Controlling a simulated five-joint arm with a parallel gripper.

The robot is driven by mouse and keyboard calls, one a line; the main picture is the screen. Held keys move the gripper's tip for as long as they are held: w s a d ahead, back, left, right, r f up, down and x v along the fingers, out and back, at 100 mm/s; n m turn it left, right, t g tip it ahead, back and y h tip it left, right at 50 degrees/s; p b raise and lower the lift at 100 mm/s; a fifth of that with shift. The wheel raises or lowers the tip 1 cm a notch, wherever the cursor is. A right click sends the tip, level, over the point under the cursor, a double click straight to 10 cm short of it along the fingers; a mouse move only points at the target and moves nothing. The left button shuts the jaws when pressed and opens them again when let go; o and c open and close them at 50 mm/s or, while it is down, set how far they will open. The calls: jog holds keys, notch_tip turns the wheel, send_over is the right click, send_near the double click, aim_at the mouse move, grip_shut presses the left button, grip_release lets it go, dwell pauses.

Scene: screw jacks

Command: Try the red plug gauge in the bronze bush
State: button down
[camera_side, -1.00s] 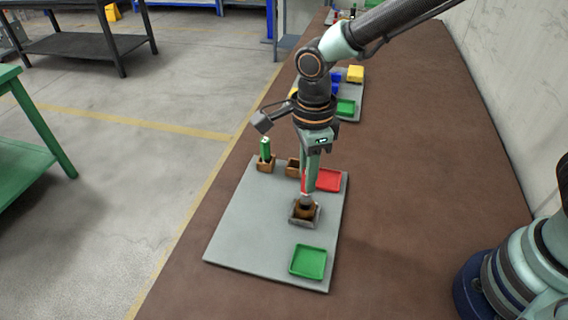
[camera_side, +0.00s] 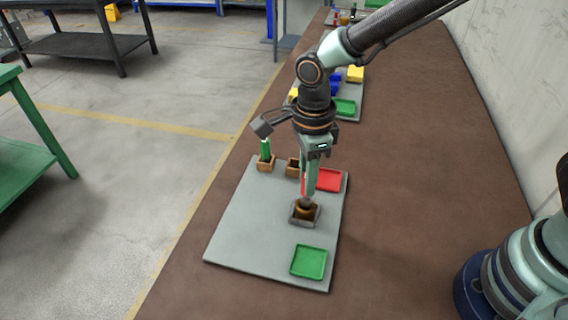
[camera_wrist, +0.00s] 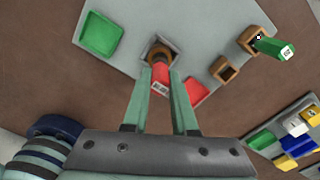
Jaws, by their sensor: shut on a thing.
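My gripper (camera_side: 309,190) is shut on the red plug gauge (camera_wrist: 160,78), which stands between its fingers (camera_wrist: 162,92). In the side view, only a thin red strip of the gauge shows beside the fingers. The bronze bush (camera_side: 304,212) sits in a grey square holder (camera_side: 294,219) on the grey board, directly under the gripper. In the wrist view the bush (camera_wrist: 158,53) shows just beyond the gauge. The gauge's lower end is at the bush mouth; how far it is inside is hidden.
A green tray (camera_side: 308,262) lies in front, and a red tray (camera_side: 328,180) behind the bush. A green gauge (camera_side: 265,149) stands in a wooden block (camera_side: 265,166) beside an empty wooden block (camera_side: 292,167). Another board with coloured pieces lies farther back.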

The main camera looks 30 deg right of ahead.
jog(key=shift+f, duration=0.45)
dwell(0.9)
jog(key=shift+r, duration=0.1)
jog(key=shift+r, duration=0.7)
jog(key=shift+f, duration=0.8)
dwell(1.5)
jog(key=shift+r, duration=0.15)
jog(key=shift+r, duration=0.6)
jog(key=shift+r, duration=0.1)
jog(key=shift+r, duration=1.95)
